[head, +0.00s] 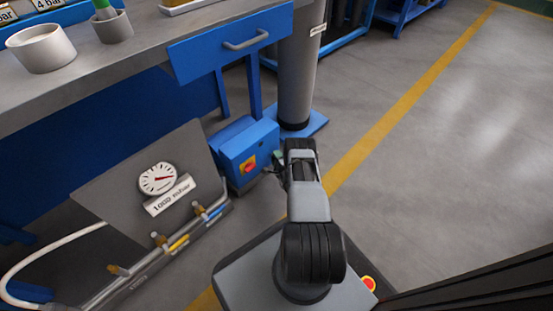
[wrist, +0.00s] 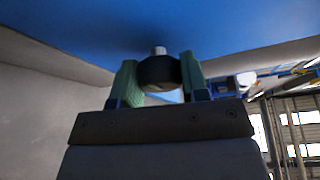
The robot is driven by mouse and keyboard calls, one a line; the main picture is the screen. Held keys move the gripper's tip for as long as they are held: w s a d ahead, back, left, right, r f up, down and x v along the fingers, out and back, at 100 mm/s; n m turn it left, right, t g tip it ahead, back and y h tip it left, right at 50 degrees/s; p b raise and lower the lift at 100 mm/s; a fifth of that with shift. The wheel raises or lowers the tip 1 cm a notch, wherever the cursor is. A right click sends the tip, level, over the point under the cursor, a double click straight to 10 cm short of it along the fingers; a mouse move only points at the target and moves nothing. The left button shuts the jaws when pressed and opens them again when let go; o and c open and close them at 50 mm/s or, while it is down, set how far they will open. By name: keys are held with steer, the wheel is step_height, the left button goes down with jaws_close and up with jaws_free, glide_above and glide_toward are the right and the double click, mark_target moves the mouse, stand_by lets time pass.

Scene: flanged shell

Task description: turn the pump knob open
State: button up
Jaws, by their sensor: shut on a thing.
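The pump knob (wrist: 157,72) is dark and round on a short pale stem against a blue surface in the wrist view. My gripper (wrist: 159,80) has one green finger on each side of it and is shut on it. In the head view, my gripper (head: 277,166) is at the right side of the blue pump box (head: 234,140). The knob is hidden there behind my arm and gripper. The box's front carries a red switch on a yellow plate (head: 249,165), apart from my fingers.
A grey panel with a dial gauge (head: 157,179) and a "1000 mbar" label (head: 169,194) stands left of the box, above a pipe with several valves. A grey column (head: 295,70) stands behind. The workbench (head: 120,55) is upper left. Floor at right is clear.

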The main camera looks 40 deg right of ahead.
stand_by(0.4)
steer(key=o, duration=0.9)
steer(key=shift+o, duration=0.2)
steer(key=shift+s, duration=0.1)
